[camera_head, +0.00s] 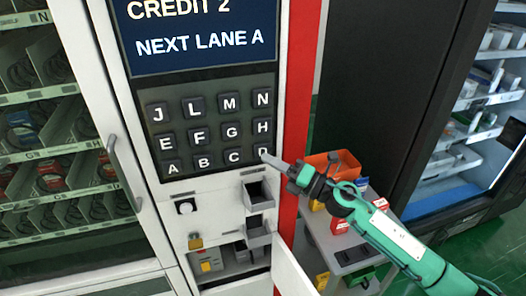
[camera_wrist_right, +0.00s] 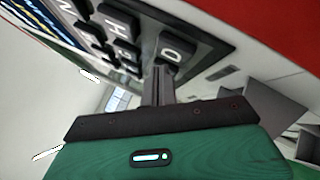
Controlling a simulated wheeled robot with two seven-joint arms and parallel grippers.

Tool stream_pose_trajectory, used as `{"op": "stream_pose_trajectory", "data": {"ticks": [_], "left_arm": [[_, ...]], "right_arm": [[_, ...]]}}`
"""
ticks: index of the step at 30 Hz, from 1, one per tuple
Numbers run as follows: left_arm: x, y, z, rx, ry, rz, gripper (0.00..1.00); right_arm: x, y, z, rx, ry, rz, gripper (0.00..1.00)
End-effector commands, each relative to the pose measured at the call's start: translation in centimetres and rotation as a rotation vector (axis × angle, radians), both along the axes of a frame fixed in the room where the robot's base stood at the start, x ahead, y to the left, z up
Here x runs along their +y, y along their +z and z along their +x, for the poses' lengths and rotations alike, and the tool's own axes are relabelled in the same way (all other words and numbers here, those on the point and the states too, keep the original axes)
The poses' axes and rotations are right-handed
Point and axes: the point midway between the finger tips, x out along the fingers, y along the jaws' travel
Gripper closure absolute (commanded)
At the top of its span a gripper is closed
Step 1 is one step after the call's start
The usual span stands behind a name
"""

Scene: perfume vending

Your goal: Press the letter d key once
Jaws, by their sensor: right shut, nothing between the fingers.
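The keypad (camera_head: 214,111) is a dark panel with several black letter keys on the front of the vending machine. The D key (camera_head: 263,150) is at the right end of its bottom row. In the right wrist view the D key (camera_wrist_right: 177,48) is just beyond the fingertips. My right gripper (camera_head: 266,157) is shut and empty, its tips at the lower edge of the D key. In the right wrist view the gripper (camera_wrist_right: 163,72) points at that key; whether it touches is unclear. My left gripper is not in view.
The C key (camera_head: 234,156) is just left and the H key (camera_head: 263,126) just above. Below are a small open chute (camera_head: 257,191) and an open white door (camera_head: 292,268). A shelf cart (camera_head: 333,238) with an orange bin (camera_head: 335,163) stands right, under my right arm.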

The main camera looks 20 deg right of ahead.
Motion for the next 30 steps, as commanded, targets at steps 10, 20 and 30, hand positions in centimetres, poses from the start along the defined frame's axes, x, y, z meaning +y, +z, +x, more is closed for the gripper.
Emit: {"op": "stream_pose_trajectory", "data": {"ticks": [10,20,30], "left_arm": [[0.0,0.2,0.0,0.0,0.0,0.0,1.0],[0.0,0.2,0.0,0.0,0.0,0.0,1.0],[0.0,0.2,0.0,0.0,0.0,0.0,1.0]], "right_arm": [[0.0,-0.1,-1.6,0.002,0.001,-0.001,1.0],[-0.2,-0.1,-4.6,0.002,0.001,0.0,1.0],[-0.1,0.0,-5.0,0.0,0.001,-0.001,1.0]]}}
